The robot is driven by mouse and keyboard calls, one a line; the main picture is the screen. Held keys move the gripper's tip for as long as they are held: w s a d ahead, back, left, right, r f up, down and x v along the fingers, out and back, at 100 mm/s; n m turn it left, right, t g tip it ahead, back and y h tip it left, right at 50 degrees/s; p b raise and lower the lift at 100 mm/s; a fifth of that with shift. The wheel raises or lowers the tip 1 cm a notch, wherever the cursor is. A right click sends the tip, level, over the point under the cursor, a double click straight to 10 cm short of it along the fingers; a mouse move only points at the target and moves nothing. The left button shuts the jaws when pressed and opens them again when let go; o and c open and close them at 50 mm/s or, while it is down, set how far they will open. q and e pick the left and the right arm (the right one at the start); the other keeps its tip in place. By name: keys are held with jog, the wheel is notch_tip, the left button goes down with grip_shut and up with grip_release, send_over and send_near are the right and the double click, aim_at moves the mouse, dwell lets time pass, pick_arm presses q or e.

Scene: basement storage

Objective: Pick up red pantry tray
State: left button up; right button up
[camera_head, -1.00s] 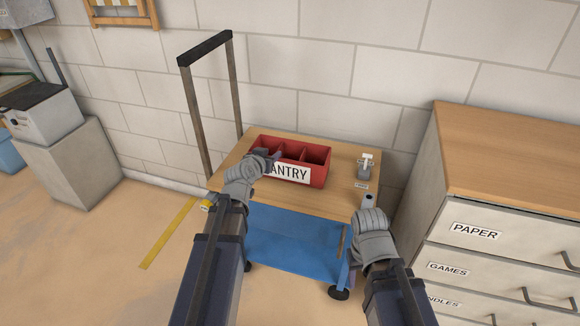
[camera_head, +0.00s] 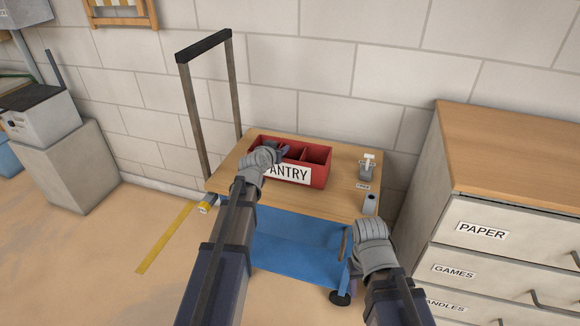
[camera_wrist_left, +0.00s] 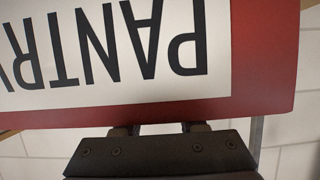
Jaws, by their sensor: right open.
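The red pantry tray (camera_head: 316,171) is a divided box with a white PANTRY label on its front, standing on the wooden top of a blue cart. My left gripper (camera_head: 281,148) is at the tray's front wall, left of its middle, with fingertips over the rim. The left wrist view shows the tray's label (camera_wrist_left: 120,50) upside down and very close; the fingertips are hidden there, so I cannot tell whether they grip the wall. My right gripper (camera_head: 370,204) is open near the front right corner of the cart top, apart from the tray.
The cart's wooden top (camera_head: 335,200) is bare in front of the tray. A small grey dispenser-like object (camera_head: 367,168) stands right of the tray. A drawer cabinet (camera_head: 480,235) is close on the right. The cart's upright handle (camera_head: 205,45) rises at left, before the wall.

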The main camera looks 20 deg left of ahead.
pick_arm(q)
grip_shut()
dwell(1.4)
